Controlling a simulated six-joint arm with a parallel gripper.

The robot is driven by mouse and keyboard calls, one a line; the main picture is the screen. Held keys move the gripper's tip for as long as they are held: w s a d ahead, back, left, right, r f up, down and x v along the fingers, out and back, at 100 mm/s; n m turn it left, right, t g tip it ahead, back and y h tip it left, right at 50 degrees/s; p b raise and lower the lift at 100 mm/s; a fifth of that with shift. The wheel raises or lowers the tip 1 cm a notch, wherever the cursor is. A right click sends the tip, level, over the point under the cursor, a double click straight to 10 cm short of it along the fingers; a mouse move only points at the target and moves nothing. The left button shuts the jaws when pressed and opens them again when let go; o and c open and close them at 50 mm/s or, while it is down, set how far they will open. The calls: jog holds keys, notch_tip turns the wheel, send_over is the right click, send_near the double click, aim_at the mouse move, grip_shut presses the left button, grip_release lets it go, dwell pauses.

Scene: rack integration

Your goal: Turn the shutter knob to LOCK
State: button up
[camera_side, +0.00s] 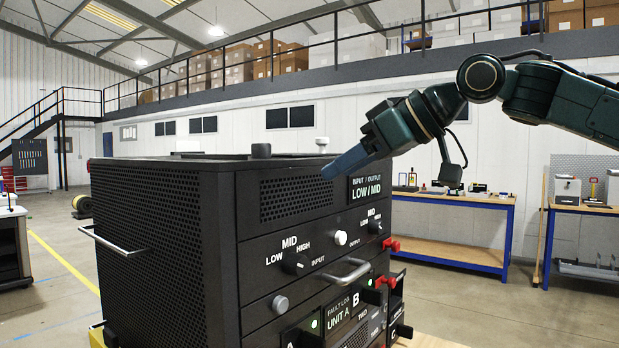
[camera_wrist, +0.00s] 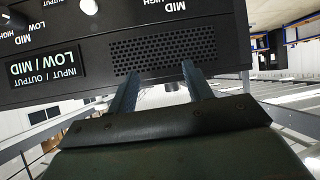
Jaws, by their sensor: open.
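No label reading LOCK or SHUTTER is legible, so I cannot tell which knob is the shutter knob. The black rack unit (camera_side: 165,215) has INPUT and OUTPUT selector knobs on its front; the INPUT knob (camera_side: 294,264) is black. A black round knob (camera_side: 261,150) and a pale-capped knob (camera_side: 322,143) stand on its top. My gripper (camera_side: 328,172) is in front of the upper front panel, left of the LOW / MID display (camera_side: 367,189). In the wrist view its two blue fingers (camera_wrist: 160,72) are apart, with nothing held, facing the perforated grille (camera_wrist: 160,52).
A metal handle (camera_side: 346,273) and red levers (camera_side: 388,246) stick out from the rack's front. Lower modules (camera_side: 345,322) carry FAULT LOG and UNIT A labels. A blue-framed workbench (camera_side: 455,225) stands behind on the right. Open floor lies to the left.

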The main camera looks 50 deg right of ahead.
jog(key=s+d+f+g, duration=0.1)
jog(key=s+f+g, duration=0.1)
jog(key=f, duration=0.7)
jog(key=s+d+f+m+g+h, duration=0.1)
jog(key=s+f, duration=0.4)
jog(key=f, duration=0.5)
jog(key=shift+d+g, duration=0.35)
jog(key=shift+g, duration=0.15)
jog(key=shift+s, duration=0.1)
jog(key=n+t+y, duration=0.2)
jog(key=t+y, duration=0.1)
jog(key=t, duration=0.2)
send_near(261, 151)
jog(key=s+d, duration=0.3)
jog(key=shift+s+a+r+n+y, duration=0.1)
jog(key=shift+s+r+n+y, duration=0.1)
jog(key=shift+r, duration=0.35)
jog(key=shift+s+r+n+y, duration=0.1)
jog(key=shift+s+r, duration=0.1)
jog(key=shift+r, duration=0.4)
jog(key=shift+w+a, duration=0.1)
jog(key=shift+w, duration=0.1)
jog(key=shift+x, duration=6.7)
